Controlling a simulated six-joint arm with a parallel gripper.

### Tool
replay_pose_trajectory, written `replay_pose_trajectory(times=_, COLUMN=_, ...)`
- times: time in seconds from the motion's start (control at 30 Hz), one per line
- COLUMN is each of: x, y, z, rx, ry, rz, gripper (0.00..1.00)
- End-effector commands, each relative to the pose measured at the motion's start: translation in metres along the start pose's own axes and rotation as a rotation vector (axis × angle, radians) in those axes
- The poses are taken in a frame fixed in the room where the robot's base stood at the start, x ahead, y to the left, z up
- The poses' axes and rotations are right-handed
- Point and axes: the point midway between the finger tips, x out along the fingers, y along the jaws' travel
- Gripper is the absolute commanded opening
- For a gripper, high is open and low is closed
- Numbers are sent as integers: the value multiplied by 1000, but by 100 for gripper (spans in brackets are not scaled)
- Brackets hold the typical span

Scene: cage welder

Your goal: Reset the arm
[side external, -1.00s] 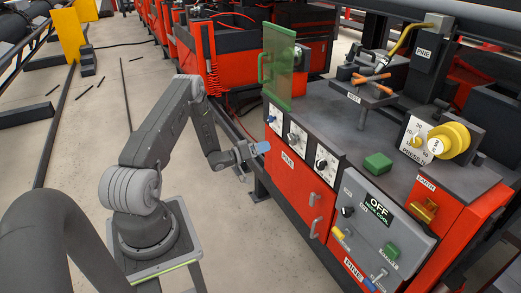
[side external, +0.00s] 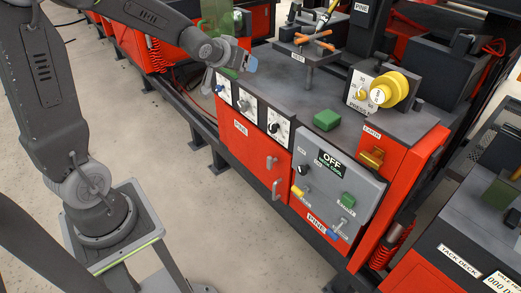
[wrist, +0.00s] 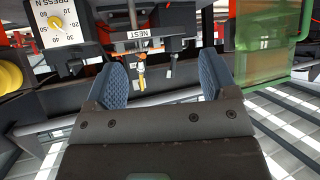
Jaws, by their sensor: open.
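My gripper (side external: 250,66) is raised above the back left end of the grey welder top, near the green panel. In the wrist view my gripper (wrist: 167,85) shows two blue pads standing well apart, with nothing between them. The red welder cabinet (side external: 255,155) has white dials on its front left and a grey control panel (side external: 335,185) reading OFF. A green block (side external: 327,120) lies on the top. The NEST fixture (side external: 308,50) with orange handles stands to the right of my gripper.
A green transparent panel (wrist: 275,38) stands upright close to my gripper. A yellow knob (side external: 383,95) sits on the press dial box at the right. Another red cabinet with a TACK DECK label (side external: 459,260) is at the lower right. Open floor (side external: 200,220) lies before the welder.

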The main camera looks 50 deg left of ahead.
Motion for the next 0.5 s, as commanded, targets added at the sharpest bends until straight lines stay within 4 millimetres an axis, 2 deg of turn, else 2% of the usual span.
replay_pose_trajectory(times=0.03, x=-26, y=13, z=1, rx=22, ry=-25, rz=3, gripper=79)
replay_pose_trajectory(times=0.17, x=-86, y=38, z=20, rx=77, ry=-130, rz=17, gripper=79)
replay_pose_trajectory(times=0.3, x=-151, y=58, z=54, rx=144, ry=-252, rz=67, gripper=79)
replay_pose_trajectory(times=0.4, x=-192, y=68, z=81, rx=195, ry=-336, rz=120, gripper=79)
replay_pose_trajectory(times=0.5, x=-224, y=73, z=106, rx=240, ry=-405, rz=173, gripper=79)
